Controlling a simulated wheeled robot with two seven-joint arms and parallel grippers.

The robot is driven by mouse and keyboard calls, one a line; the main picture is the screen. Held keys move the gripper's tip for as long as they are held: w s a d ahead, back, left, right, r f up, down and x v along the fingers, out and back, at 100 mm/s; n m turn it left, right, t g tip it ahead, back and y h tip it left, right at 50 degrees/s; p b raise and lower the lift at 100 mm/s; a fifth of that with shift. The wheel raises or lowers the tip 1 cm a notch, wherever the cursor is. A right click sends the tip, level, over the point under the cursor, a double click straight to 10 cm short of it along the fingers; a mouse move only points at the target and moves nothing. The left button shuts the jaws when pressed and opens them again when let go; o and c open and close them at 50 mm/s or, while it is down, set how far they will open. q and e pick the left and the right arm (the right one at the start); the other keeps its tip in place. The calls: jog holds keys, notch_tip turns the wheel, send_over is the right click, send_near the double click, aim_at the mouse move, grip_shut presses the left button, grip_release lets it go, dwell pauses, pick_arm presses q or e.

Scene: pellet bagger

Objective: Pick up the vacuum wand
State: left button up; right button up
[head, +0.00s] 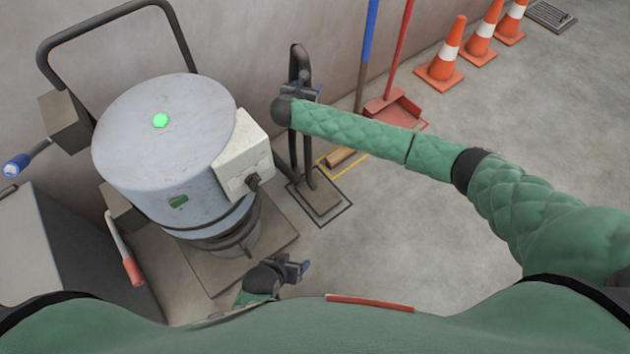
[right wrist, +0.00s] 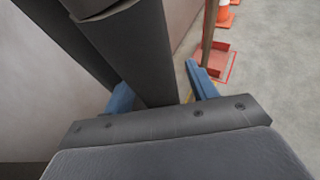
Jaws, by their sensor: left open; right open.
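The vacuum wand (head: 299,62) is a dark tube with a bent top, standing upright on a small floor base beside the wall. My right gripper (head: 302,91) is at its upper part. In the right wrist view the wand (right wrist: 135,55) passes between the blue fingertips of my right gripper (right wrist: 162,88). These fingers are open, with a gap on the right side; I cannot tell whether the left finger touches the tube. My left gripper (head: 295,268) is open and empty, low near my body and far below the wand's top.
A grey drum machine (head: 165,140) with a green light and a white box (head: 243,155) stands left of the wand. A red dustpan (head: 395,108) and blue-handled broom (head: 369,35) lean behind my right arm. Orange cones (head: 441,62) stand at the upper right.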

jog(key=c, duration=1)
jog(key=shift+c, duration=0.8)
jog(key=shift+r, duration=0.15)
